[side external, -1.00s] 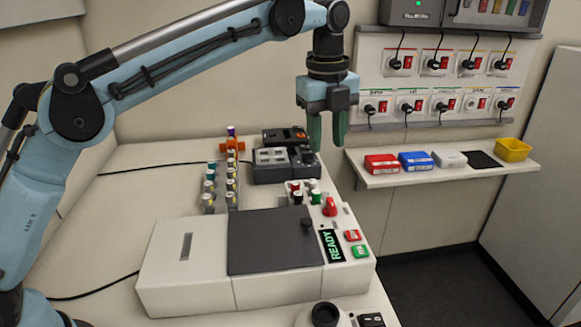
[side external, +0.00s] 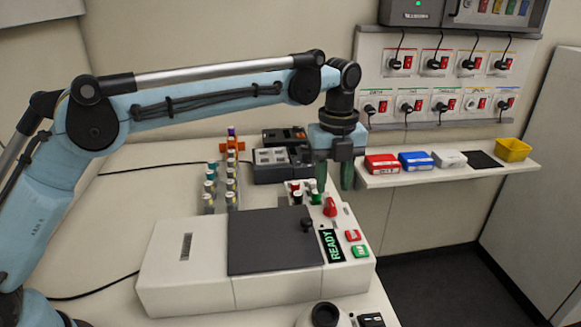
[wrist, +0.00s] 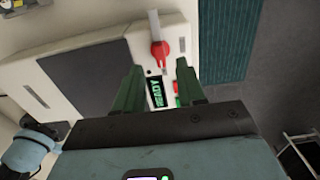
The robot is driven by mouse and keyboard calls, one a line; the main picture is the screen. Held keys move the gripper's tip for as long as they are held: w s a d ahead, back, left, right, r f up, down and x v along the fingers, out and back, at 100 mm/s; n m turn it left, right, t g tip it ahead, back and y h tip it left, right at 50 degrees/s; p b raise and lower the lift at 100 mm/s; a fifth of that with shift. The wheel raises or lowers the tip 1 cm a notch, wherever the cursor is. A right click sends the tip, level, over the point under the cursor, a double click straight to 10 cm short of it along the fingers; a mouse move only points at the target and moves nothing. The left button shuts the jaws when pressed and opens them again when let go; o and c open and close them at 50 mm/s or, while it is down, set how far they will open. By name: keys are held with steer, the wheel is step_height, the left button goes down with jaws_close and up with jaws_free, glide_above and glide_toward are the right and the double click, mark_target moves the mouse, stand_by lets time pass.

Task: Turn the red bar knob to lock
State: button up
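The red bar knob (side external: 330,207) stands on the right part of the white shaker machine (side external: 185,270), above the green READY display (side external: 332,246). My gripper (side external: 334,180) is open and empty, pointing down, a little above and behind the knob. In the wrist view the red knob (wrist: 160,52) shows beyond the gap between my green fingers (wrist: 158,75), with a pale bar running up from it. The fingers are apart and do not appear to touch the knob.
The machine has a dark lid (side external: 270,242) with a black knob, and red (side external: 353,236) and green (side external: 361,251) buttons. Several capped vials (side external: 232,175) stand in racks behind. A wall shelf (side external: 440,174) with coloured boxes is at the right.

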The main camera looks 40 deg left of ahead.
mark_target(331, 201)
steer(key=shift+f, duration=2.4)
steer(key=shift+c, duration=0.3)
jaws_close()
